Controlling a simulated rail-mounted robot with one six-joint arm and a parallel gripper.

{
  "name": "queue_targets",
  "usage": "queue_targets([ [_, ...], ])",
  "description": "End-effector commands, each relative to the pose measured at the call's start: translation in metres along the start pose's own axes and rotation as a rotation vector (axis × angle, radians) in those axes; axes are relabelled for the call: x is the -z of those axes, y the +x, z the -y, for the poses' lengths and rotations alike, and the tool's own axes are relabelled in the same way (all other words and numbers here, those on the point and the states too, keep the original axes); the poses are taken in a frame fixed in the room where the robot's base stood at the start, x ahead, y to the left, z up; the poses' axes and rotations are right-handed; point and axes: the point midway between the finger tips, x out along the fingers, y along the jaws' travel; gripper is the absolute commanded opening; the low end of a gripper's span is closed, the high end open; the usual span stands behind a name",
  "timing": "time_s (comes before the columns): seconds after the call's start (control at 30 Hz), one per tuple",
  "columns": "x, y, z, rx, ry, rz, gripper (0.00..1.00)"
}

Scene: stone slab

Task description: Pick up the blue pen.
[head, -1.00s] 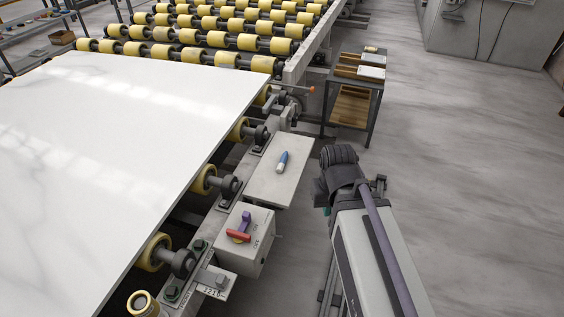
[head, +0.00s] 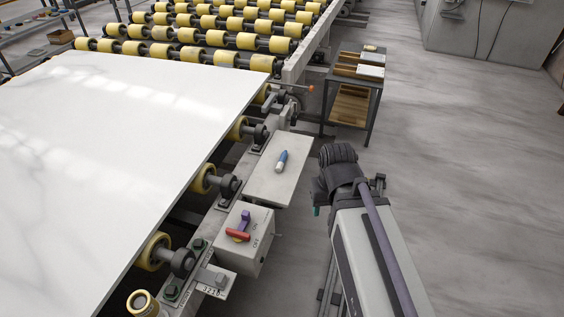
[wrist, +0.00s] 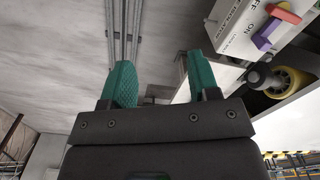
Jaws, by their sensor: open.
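The blue pen (head: 281,160) lies on a small pale shelf (head: 262,190) beside the roller conveyor in the head view. It is short and thick, with a blue body and a light end towards the viewer. My gripper (wrist: 159,82) shows in the wrist view with two green fingers spread apart and nothing between them. In the head view my arm stands to the right of the shelf, and only a bit of green fingertip shows, apart from the pen. The pen is not visible in the wrist view.
A switch box (head: 243,240) with a red and purple handle stands just in front of the shelf. A white slab (head: 110,150) lies on yellow rollers at left. A small cart (head: 352,105) stands behind my arm. Open floor (head: 470,180) lies at right.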

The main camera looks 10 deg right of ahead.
Motion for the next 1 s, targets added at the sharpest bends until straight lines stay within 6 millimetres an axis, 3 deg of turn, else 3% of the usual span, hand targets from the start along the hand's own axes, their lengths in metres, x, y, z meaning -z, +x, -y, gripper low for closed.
queue_targets([
  [0.13,0.000,0.001,0.000,0.000,-0.001,0.000,0.55],
  [0.2,0.001,0.012,0.003,0.000,-0.007,0.000,0.55],
  [0.27,0.025,0.029,0.009,0.000,-0.020,0.000,0.55],
  [0.37,0.118,0.059,0.025,0.000,-0.033,-0.001,0.55],
  [0.5,0.279,0.092,0.058,0.001,0.058,0.000,0.55],
  [0.6,0.369,0.100,0.077,0.001,0.169,0.000,0.55],
  [0.63,0.388,0.099,0.080,0.001,0.204,0.000,0.55],
  [0.7,0.412,0.094,0.082,0.001,0.280,0.000,0.55],
  [0.87,0.403,0.094,0.081,0.001,0.365,0.000,0.55],
  [1.0,0.403,0.113,0.081,0.001,0.363,0.000,0.55],
])
